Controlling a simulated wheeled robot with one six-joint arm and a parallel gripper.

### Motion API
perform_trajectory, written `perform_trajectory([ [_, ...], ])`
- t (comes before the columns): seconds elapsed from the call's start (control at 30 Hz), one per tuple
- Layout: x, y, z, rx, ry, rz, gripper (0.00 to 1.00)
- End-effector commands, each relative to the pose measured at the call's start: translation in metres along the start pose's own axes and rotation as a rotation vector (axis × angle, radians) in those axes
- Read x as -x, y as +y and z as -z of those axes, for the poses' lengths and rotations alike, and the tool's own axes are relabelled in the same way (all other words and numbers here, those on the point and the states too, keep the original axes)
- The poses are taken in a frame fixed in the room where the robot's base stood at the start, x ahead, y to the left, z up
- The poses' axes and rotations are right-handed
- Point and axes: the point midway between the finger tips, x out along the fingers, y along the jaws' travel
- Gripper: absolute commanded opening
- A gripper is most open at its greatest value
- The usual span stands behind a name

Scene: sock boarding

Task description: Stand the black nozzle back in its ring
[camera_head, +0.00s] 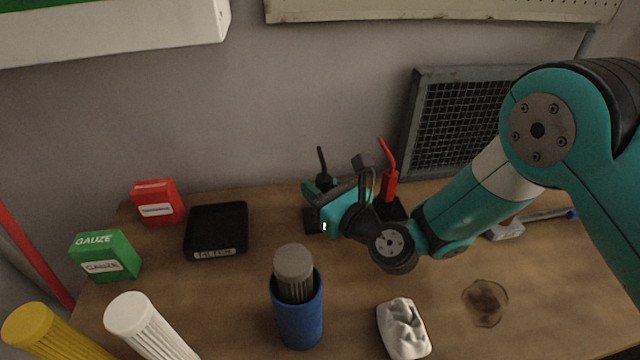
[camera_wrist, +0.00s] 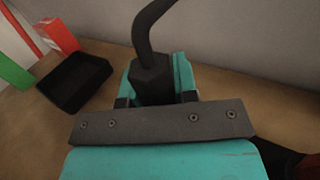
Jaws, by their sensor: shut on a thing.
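The black nozzle (camera_head: 322,166) is upright in my gripper (camera_head: 320,190), near the back of the table. In the wrist view the nozzle (camera_wrist: 153,75) has a blocky body between the teal fingers of my gripper (camera_wrist: 153,88), and its bent tube points up. My gripper is shut on the body. A dark block (camera_head: 311,221) shows below and left of the gripper; I cannot tell if it is the ring's holder. The ring itself and the nozzle's lower end are hidden by the gripper.
A red nozzle (camera_head: 389,182) stands just right of my gripper in a dark base. A black tray (camera_head: 216,232) lies to the left, beside red (camera_head: 156,202) and green (camera_head: 104,256) boxes. A blue cup (camera_head: 298,318) and a white crumpled thing (camera_head: 403,329) are in front.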

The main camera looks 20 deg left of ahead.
Motion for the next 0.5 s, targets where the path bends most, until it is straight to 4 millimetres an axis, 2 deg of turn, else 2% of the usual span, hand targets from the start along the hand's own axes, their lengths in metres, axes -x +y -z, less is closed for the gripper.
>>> perform_trajectory([
  [0.17,0.0000,-0.0001,0.0032,0.000,0.000,0.000,0.00],
  [0.2,-0.0001,-0.0001,0.0025,0.000,-0.001,0.000,0.34],
  [0.3,-0.0001,-0.0001,0.0023,0.000,-0.001,0.000,0.57],
  [0.5,-0.0001,-0.0001,0.0023,0.000,-0.001,0.000,0.57],
])
